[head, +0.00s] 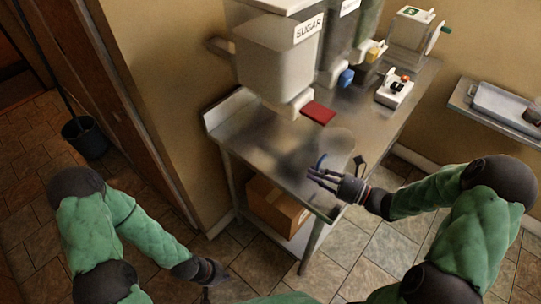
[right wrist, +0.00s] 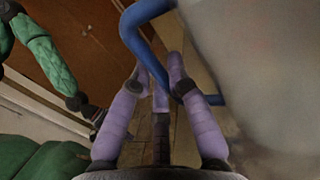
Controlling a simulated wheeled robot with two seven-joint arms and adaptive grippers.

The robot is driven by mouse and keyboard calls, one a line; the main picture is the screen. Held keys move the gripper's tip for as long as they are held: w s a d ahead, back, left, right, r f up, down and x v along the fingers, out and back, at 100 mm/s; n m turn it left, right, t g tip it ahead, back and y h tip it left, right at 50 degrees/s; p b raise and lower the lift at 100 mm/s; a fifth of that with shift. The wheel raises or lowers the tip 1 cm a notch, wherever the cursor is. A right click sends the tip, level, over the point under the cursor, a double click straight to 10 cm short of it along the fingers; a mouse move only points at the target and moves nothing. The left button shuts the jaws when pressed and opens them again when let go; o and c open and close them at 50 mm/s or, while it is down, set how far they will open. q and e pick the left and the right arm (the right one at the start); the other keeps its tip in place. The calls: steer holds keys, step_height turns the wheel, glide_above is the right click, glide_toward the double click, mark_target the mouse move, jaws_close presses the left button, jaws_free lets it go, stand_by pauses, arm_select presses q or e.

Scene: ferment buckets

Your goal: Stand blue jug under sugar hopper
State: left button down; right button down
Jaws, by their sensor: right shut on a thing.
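The sugar hopper (head: 275,60), a pale box labelled SUGAR, is at the top of the head view, with its spout (head: 297,103) and a red flap (head: 318,114) over the steel counter. In the right wrist view the blue handle (right wrist: 150,50) runs between my fingers, with the cloudy body (right wrist: 260,70) to the right. My right gripper (head: 320,178) is shut on the handle, over the counter's near edge. My left gripper (head: 207,288) hangs low, away from the counter.
The steel counter (head: 245,125) has bare room left of the jug. Other dispensers (head: 340,65) and a switch box (head: 394,90) stand further right. A cardboard box (head: 275,203) sits on the lower shelf. A wall shelf with a tray (head: 500,108) is at right.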

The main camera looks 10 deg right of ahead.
steer(key=shift+f+b+x, duration=0.6)
steer(key=shift+b+x, duration=0.2)
steer(key=shift+x, duration=1.9)
steer(key=shift+f+b+x, duration=0.55)
steer(key=shift+b+x, duration=0.3)
steer(key=shift+x, duration=1.8)
steer(key=shift+f+b+x, duration=0.6)
steer(key=shift+b+x, duration=0.2)
steer(key=shift+x, duration=1.9)
steer(key=shift+f, duration=0.2)
steer(key=c, duration=1.2)
jaws_free()
